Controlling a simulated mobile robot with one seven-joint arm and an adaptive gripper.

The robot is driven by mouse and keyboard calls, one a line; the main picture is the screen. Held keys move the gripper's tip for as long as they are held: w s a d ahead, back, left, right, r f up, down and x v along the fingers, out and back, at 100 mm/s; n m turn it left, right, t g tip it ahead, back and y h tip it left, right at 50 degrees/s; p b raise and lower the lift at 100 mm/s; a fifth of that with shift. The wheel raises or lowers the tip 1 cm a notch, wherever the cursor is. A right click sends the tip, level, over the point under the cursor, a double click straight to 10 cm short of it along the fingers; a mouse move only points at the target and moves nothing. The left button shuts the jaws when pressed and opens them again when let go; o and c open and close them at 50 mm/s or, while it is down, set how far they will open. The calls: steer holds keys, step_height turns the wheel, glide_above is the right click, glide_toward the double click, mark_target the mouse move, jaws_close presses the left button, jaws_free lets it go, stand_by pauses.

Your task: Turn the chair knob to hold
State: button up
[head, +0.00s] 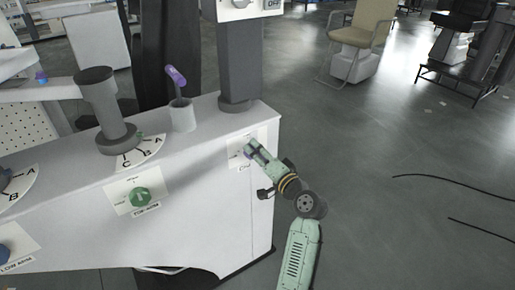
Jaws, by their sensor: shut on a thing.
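My gripper (252,149) reaches from the lower right to a small white label plate (235,147) at the right end of the white console's front face.
The white console (205,190) also carries a green knob (139,198), a grey column (107,110) on a lettered dial, and a purple-topped lever (178,85). A beige chair (360,35) stands farther back. Dark cables (450,180) lie on open floor at right.

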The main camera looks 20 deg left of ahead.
steer(key=m+p, duration=0.2)
steer(key=m, duration=0.2)
steer(key=shift+p, duration=0.4)
steer(key=shift+f+m+p, duration=0.1)
steer(key=shift+m+p, duration=0.45)
steer(key=shift+m, duration=0.35)
steer(key=shift+f, duration=0.1)
steer(key=o, duration=1.1)
steer(key=v, duration=1.2)
